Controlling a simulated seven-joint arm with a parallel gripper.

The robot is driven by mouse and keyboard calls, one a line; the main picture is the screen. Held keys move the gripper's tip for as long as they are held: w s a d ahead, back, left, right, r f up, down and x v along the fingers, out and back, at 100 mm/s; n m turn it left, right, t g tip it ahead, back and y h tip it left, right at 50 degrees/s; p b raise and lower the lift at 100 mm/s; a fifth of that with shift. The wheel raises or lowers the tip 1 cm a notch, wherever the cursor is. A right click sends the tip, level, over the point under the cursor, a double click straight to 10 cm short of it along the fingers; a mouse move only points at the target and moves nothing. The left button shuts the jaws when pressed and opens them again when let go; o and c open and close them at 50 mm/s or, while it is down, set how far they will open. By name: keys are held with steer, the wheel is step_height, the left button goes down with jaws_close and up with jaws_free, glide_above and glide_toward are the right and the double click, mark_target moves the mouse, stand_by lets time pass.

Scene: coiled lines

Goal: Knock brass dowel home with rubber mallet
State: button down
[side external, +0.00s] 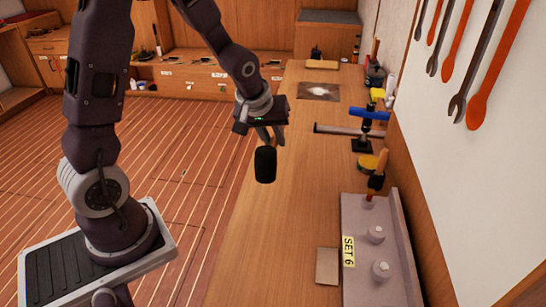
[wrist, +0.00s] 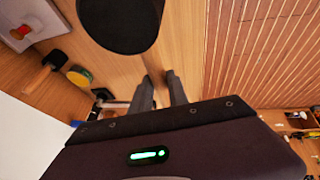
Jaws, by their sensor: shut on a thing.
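My gripper (side external: 270,137) is shut on the rubber mallet, whose black cylindrical head (side external: 265,165) hangs just below the fingers, over the left part of the bench. The mallet head is well apart from the block.
Wrenches (side external: 475,60) hang on the right wall. The bench's middle is clear.

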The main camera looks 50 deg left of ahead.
step_height(320, 180, up, 3)
steer(key=shift+w+f, duration=0.1)
steer(key=shift+f, duration=0.05)
steer(key=shift+w+d+n+y, duration=0.2)
steer(key=shift+w+n+y, duration=0.1)
steer(key=shift+w, duration=0.05)
steer(key=w+d+r+n+g+y, duration=0.1)
steer(key=w+d+n+g+y, duration=0.1)
steer(key=d+n, duration=0.5)
steer(key=w+d+r+n+g+y, duration=0.1)
steer(key=w+d+n+g+y, duration=0.1)
steer(key=d+n, duration=0.5)
steer(key=shift+w+g, duration=0.15)
steer(key=shift+g, duration=0.65)
steer(key=shift+f, duration=0.15)
